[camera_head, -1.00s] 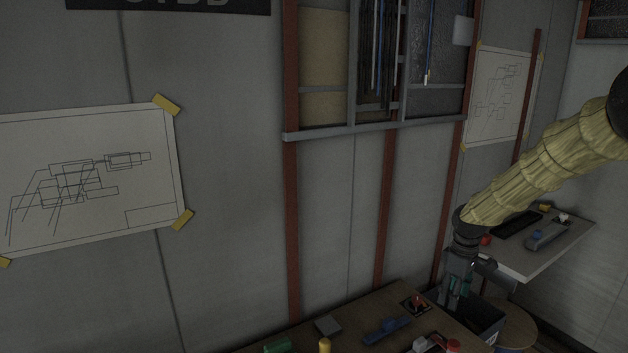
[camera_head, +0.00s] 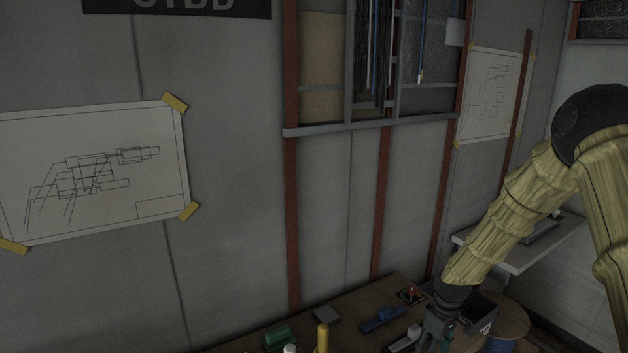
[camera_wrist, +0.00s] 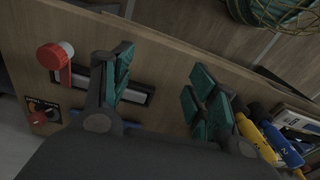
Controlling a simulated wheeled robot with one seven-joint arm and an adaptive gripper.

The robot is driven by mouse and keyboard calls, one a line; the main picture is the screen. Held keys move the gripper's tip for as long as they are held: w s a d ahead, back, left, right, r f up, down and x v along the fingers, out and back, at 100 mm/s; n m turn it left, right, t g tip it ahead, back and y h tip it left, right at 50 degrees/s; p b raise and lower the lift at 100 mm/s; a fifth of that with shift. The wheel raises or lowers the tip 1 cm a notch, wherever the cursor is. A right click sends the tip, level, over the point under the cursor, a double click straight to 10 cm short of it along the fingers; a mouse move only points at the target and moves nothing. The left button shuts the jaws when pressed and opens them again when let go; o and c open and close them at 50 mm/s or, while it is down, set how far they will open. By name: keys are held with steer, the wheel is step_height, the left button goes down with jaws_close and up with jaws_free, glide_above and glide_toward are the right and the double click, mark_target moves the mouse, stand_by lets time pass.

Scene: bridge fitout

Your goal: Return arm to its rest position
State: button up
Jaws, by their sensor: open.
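My arm, in a ribbed yellow sleeve, comes in from the right in the head view and bends down at a dark elbow. My gripper (camera_head: 437,330) hangs at its end over the right part of the workbench (camera_head: 350,301), partly cut by the lower edge. In the wrist view my gripper (camera_wrist: 160,88) is open, its two green-padded fingers well apart with nothing between them. The bench top lies beyond the fingers. I cannot tell the exact height over it.
The bench holds a blue tool (camera_head: 383,319), a grey block (camera_head: 326,313), a green item (camera_head: 278,337) and a yellow cylinder (camera_head: 322,338). A red-capped piece (camera_wrist: 55,55) and a blue bottle (camera_wrist: 281,144) show in the wrist view.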

steer(key=s+a+f+m, duration=0.2)
steer(key=s+a+f, duration=0.2)
steer(key=s+f, duration=0.45)
steer(key=s+a+f+m, duration=0.1)
steer(key=s+a+f, duration=0.2)
steer(key=s+f, duration=0.55)
steer(key=s+a+f+m, duration=0.1)
steer(key=s+m, duration=0.1)
steer(key=s, duration=1)
steer(key=s+a+f+m, duration=0.1)
steer(key=s+f+m, duration=0.1)
steer(key=s, duration=1)
step_height(320, 180, down, 10)
steer(key=b, duration=1)
steer(key=shift+s+r+m+h, duration=0.15)
steer(key=shift+s+m+h, duration=0.15)
